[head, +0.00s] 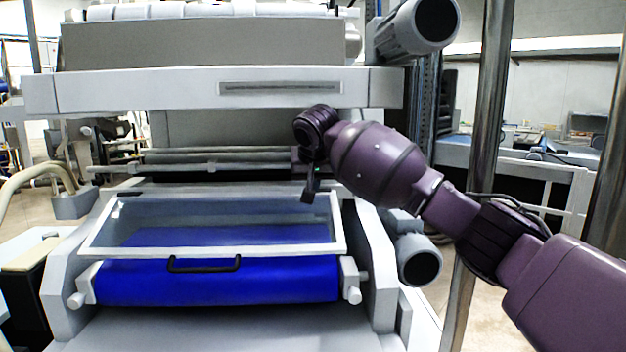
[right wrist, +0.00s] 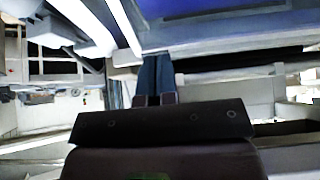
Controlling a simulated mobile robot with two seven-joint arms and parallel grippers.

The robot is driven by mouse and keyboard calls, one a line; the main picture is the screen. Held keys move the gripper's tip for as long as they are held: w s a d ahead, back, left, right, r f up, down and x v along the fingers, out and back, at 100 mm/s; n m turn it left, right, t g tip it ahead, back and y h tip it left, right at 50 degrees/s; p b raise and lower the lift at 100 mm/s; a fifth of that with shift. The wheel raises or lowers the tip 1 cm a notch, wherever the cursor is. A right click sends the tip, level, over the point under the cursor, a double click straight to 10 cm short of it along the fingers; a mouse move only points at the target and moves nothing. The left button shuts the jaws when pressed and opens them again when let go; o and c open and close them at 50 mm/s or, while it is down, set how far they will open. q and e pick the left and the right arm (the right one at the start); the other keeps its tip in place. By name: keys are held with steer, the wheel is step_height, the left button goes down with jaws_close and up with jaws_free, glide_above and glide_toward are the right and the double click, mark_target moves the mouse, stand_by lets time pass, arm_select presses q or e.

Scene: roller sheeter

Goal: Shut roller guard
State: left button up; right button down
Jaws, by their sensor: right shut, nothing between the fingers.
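The roller guard (head: 338,232) is a clear panel in a white frame, with a black handle (head: 205,268) on its front edge. In the head view it slopes down towards me, with its front edge low over the blue roller (head: 200,285). I cannot tell whether it rests fully down. My right gripper (head: 308,194) points down near the guard's far right corner, apart from the handle. Its fingers are together and empty; they also show in the right wrist view (right wrist: 155,75). My left gripper is not in view.
The grey side walls of the sheeter (head: 375,265) flank the guard. A wide machine beam (head: 150,90) hangs above and behind it. The space in front of the handle is clear.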

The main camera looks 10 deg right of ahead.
steer(key=shift+r, duration=0.15)
steer(key=d+b+v, duration=0.1)
steer(key=v, duration=0.9)
steer(key=s+a+f+n+g+y, duration=0.1)
steer(key=s+f, duration=0.1)
steer(key=f, duration=0.8)
steer(key=s+a+f+n, duration=0.1)
steer(key=f, duration=0.9)
steer(key=s+d+f+n+g+y, duration=0.1)
steer(key=s+f, duration=0.5)
steer(key=f, duration=0.3)
steer(key=s+d+f+n, duration=0.1)
steer(key=s+f, duration=0.5)
steer(key=f, duration=0.3)
steer(key=s+d+f+m+g+h, duration=0.1)
steer(key=s+d+f, duration=0.3)
steer(key=s, duration=0.6)
steer(key=s+d+f, duration=0.3)
steer(key=s, duration=0.8)
steer(key=s+d+f+m+g+h, duration=0.1)
steer(key=s+d+f, duration=0.3)
steer(key=s, duration=0.6)
steer(key=w+f+t+y, duration=0.1)
steer(key=w+f+t, duration=0.6)
steer(key=f, duration=0.3)
steer(key=shift+w+a+n+t, duration=0.2)
steer(key=shift+n+t, duration=0.2)
steer(key=shift+t, duration=0.4)
